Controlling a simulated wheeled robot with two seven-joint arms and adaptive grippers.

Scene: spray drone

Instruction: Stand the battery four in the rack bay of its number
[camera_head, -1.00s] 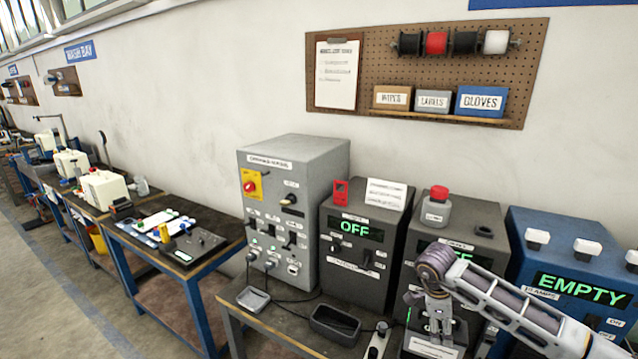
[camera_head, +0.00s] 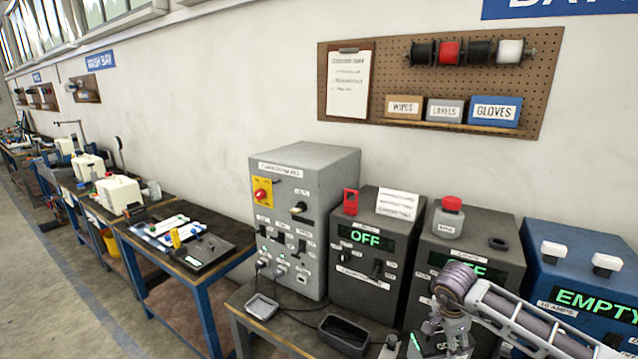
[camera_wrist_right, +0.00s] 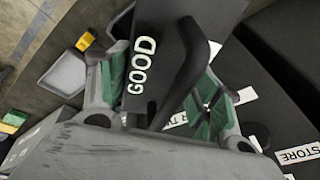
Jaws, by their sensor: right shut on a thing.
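My right gripper (camera_head: 452,345) is low in front of the second dark charger unit (camera_head: 478,240), at the bottom edge of the head view. In the right wrist view its two green-padded fingers (camera_wrist_right: 160,92) stand on either side of a dark thing. A dark face with the word GOOD (camera_wrist_right: 141,65) shows between the fingers; I cannot tell whether it belongs to the held thing or lies behind it. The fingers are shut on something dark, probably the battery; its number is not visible. No numbered rack bay can be made out. My left gripper is not in view.
Left of the second charger stand a dark unit reading OFF (camera_head: 366,237) and a grey cabinet (camera_head: 305,215). A blue unit reading EMPTY (camera_head: 590,304) is at right. A black bin (camera_head: 343,336) and small grey tray (camera_head: 262,307) lie on the bench. A STORE label (camera_wrist_right: 298,154) shows in the wrist view.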

